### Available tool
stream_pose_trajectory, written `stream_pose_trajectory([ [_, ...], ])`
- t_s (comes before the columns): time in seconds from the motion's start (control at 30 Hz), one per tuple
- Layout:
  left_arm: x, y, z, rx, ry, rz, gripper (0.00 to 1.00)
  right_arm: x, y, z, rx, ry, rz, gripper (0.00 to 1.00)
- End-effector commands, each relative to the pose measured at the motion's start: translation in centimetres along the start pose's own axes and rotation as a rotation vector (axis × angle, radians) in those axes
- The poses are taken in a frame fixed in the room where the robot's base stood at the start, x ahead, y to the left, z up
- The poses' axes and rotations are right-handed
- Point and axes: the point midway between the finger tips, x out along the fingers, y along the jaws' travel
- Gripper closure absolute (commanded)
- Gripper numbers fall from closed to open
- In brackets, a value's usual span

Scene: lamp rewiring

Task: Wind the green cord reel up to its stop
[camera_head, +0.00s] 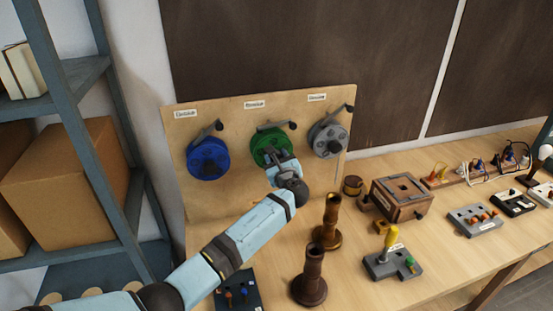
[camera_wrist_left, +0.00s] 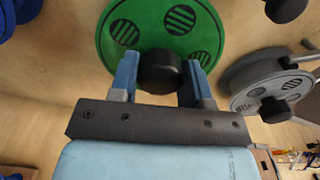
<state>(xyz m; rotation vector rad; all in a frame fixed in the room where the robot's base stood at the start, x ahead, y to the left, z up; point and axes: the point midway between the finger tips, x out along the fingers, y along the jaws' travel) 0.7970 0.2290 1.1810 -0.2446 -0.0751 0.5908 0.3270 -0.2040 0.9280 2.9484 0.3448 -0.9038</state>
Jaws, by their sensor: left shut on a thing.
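The green cord reel (camera_head: 268,146) is mounted in the middle of the upright wooden board, between a blue reel (camera_head: 208,158) and a grey reel (camera_head: 328,138). In the left wrist view the green reel's round face (camera_wrist_left: 180,22) with striped round patches fills the top. My left gripper (camera_head: 278,157) is in front of the lower part of the green reel. Its two blue fingers (camera_wrist_left: 161,80) are shut on a black knob (camera_wrist_left: 160,70) at the reel's lower edge. The gripper hides part of the reel in the head view. My right gripper is not in view.
Dark round ends stick out above the reels, one near the green reel (camera_head: 292,125). The grey reel stands close on the right. Below on the table are brown candlestick-like stands (camera_head: 313,275), a wooden box (camera_head: 402,197) and switch boxes. A shelf (camera_head: 75,75) stands left.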

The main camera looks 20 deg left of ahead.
Motion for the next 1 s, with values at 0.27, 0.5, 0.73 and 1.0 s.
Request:
stream_pose_trajectory([
  [0.27, -0.02, 0.03, -0.09, 0.043, 0.001, 0.0, 0.8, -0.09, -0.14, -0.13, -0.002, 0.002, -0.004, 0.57],
  [0.5, -0.02, 0.03, -0.08, 0.045, 0.001, 0.0, 0.8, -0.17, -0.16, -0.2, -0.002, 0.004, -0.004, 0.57],
  [0.73, -0.01, 0.04, -0.07, 0.045, 0.001, 0.0, 0.31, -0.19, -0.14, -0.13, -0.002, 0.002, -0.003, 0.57],
  [1.0, -0.08, 0.02, -0.05, 0.043, 0.0, 0.0, 0.31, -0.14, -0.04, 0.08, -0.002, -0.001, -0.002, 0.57],
])
